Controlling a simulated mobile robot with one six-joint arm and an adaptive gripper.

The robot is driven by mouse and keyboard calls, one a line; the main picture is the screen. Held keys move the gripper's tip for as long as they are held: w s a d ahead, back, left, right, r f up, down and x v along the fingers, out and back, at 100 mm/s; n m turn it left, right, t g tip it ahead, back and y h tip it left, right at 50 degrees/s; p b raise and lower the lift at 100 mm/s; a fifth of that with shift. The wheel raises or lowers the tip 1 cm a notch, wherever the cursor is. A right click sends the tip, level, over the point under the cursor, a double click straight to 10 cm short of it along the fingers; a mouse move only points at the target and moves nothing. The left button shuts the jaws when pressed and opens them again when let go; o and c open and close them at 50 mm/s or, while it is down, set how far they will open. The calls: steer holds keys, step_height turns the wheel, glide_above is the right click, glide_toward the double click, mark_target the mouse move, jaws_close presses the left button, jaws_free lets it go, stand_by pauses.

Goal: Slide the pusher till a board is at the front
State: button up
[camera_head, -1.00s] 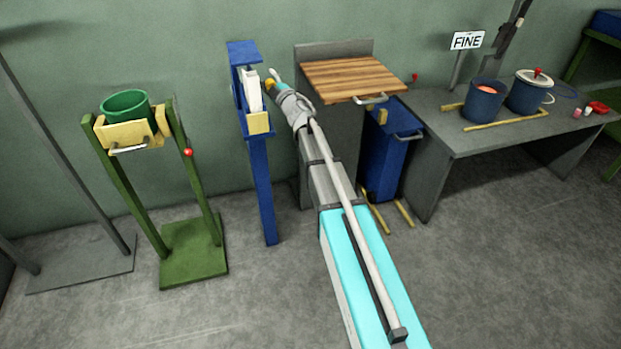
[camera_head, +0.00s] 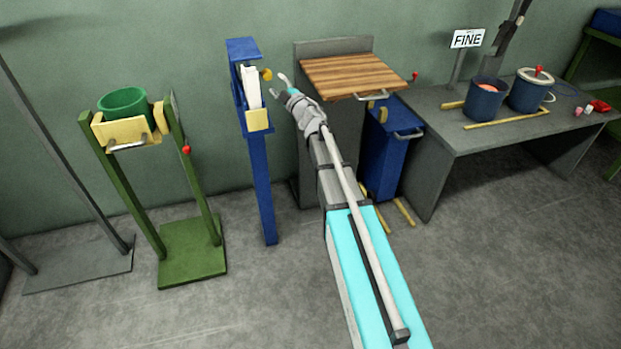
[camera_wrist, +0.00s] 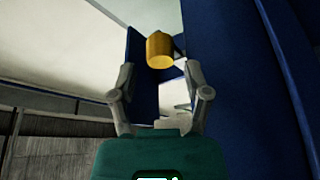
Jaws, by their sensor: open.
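A blue post stand (camera_head: 264,190) carries a blue holder with white upright boards (camera_head: 250,88) in it. A yellow block (camera_head: 257,120) sits low at its front. A yellow knob (camera_head: 266,74), apparently the pusher's handle, sticks out on the holder's right side; in the wrist view the knob (camera_wrist: 160,50) is a yellow cylinder beyond my fingertips. My gripper (camera_head: 278,86) is open and empty, just right of the knob and apart from it. In the wrist view my gripper (camera_wrist: 160,75) has its fingers spread either side of the knob's line. Whether a board is at the front is too small to tell.
A grey cabinet with a wooden top (camera_head: 350,76) stands close right of my arm, a blue bin (camera_head: 385,160) beside it. A green stand with a green pot (camera_head: 125,102) is at left. A grey bench (camera_head: 470,135) with blue pots is at right.

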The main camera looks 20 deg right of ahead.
steer(key=s+d+f+m+g+h+p, duration=0.2)
steer(key=s+d+f+m+g+h, duration=0.15)
steer(key=s+m+h, duration=0.25)
steer(key=s+d+f+m+g+h+p, duration=0.2)
steer(key=s+d+f+m+h, duration=0.1)
steer(key=s+d+m+h, duration=0.3)
steer(key=s+a+f+m+g+y+p, duration=0.1)
steer(key=s+a+f+g+y+p, duration=0.1)
steer(key=s, duration=0.8)
steer(key=s+a+f+m+g+y+p, duration=0.2)
steer(key=s+a+g+p, duration=0.3)
steer(key=s+a+g, duration=0.2)
steer(key=shift+s+f+m+g, duration=0.3)
steer(key=shift+s+g, duration=0.75)
steer(key=shift+s, duration=0.3)
